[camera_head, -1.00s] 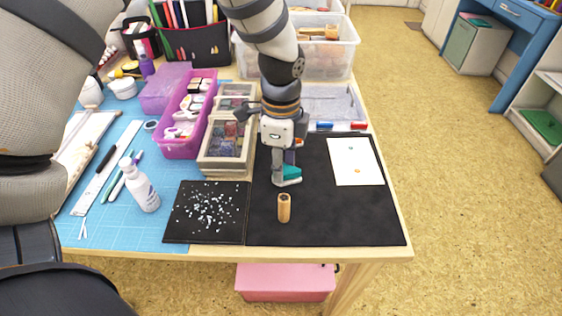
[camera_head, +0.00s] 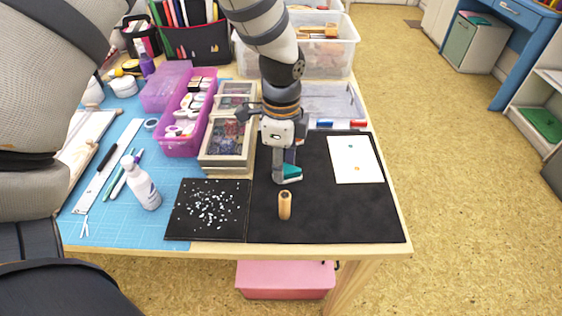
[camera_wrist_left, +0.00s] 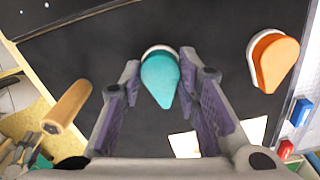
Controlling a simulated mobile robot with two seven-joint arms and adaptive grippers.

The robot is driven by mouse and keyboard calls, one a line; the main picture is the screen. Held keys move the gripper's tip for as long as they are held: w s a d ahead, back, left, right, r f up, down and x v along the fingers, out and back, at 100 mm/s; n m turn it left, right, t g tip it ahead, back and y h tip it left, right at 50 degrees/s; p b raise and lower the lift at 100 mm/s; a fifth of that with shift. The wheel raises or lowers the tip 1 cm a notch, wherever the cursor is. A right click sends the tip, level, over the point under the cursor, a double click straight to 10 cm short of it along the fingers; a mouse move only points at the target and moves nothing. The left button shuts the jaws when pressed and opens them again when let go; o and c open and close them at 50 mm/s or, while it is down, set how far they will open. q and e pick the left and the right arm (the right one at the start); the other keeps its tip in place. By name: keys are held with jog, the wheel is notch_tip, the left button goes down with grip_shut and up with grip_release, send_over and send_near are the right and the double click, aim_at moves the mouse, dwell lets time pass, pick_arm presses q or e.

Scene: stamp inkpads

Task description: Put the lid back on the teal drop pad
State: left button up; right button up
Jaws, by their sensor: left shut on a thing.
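The teal drop-shaped lid (camera_wrist_left: 160,80) is between the fingers of my left gripper (camera_wrist_left: 160,84), its point toward the bottom of the wrist view. A pale rim (camera_wrist_left: 158,49) shows past its round end, apparently the pad's base under it. I cannot tell whether the lid is seated on it or just above. In the head view the left gripper (camera_head: 287,178) is low over the black mat, shut on the lid, and the teal edge (camera_head: 292,172) shows beside the fingers. My right gripper is not in view.
An orange drop pad (camera_wrist_left: 273,60) stands to the right in the wrist view. A wooden cylinder (camera_head: 285,205) stands at the mat's front. A speckled black square (camera_head: 210,208) and stamp boxes (camera_head: 228,145) lie left. White paper (camera_head: 354,160) lies right. The black mat (camera_head: 345,215) is clear front right.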

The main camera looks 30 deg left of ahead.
pick_arm(q)
jog(key=o, duration=0.8)
jog(key=shift+o, duration=0.5)
jog(key=shift+o, duration=1.4)
jog(key=shift+r, duration=3.5)
grip_shut()
jog(key=shift+f, duration=0.15)
